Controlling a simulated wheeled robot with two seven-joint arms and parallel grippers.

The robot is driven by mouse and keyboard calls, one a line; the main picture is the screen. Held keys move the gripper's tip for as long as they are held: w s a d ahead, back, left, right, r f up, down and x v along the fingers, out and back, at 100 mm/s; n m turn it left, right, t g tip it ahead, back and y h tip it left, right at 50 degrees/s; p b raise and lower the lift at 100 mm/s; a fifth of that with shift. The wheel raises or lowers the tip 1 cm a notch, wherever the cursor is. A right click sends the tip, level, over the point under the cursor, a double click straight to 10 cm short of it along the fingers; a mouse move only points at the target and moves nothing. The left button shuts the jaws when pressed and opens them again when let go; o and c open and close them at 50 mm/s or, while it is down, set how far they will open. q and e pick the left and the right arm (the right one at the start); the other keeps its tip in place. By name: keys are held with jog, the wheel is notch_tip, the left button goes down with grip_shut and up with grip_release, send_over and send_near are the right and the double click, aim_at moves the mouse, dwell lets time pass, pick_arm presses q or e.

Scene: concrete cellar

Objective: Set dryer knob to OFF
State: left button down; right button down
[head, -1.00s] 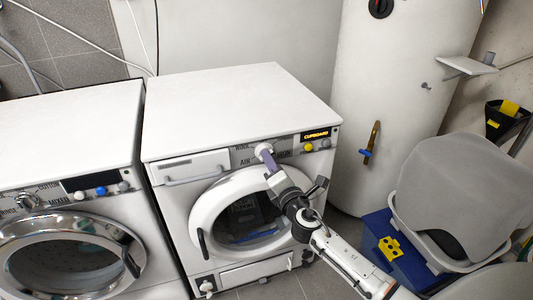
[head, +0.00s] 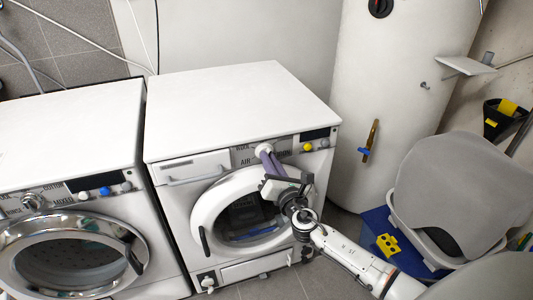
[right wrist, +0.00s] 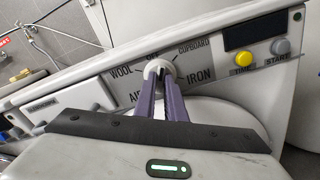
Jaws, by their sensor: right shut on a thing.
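The white dryer (head: 240,100) stands in the middle of the head view, with its round knob (head: 264,149) on the front panel. In the right wrist view the knob (right wrist: 158,70) sits among the labels WOOL, CUPBOARD, IRON and a partly hidden AIR. A short label just above the knob is partly covered and looks like OFF; the knob's dark mark points roughly up toward it. My right gripper (right wrist: 160,82) is shut on the knob, its purple fingers on either side. The dryer's display (right wrist: 252,32) is dark. My left gripper is not in view.
A washing machine (head: 70,200) stands close on the left. The dryer's round door (head: 210,215) is below the knob. A white tank (head: 395,100), a blue box (head: 378,222) and a grey bin lid (head: 450,190) are on the right.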

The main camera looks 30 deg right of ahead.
jog(key=shift+w+d+r, duration=0.1)
jog(key=shift+w+r, duration=0.05)
jog(key=shift+r, duration=0.2)
jog(key=shift+r+n+p, duration=0.15)
jog(key=shift+n+p, duration=0.55)
jog(key=shift+n, duration=0.4)
jog(key=shift+n+p, duration=0.4)
jog(key=shift+n, duration=0.8)
jog(key=shift+n+p, duration=0.3)
jog(key=shift+n, duration=0.1)
jog(key=c, duration=1.7)
grip_release()
jog(key=shift+d, duration=0.1)
jog(key=shift+d+f, duration=0.1)
jog(key=shift+f, duration=0.15)
jog(key=shift+s, duration=0.2)
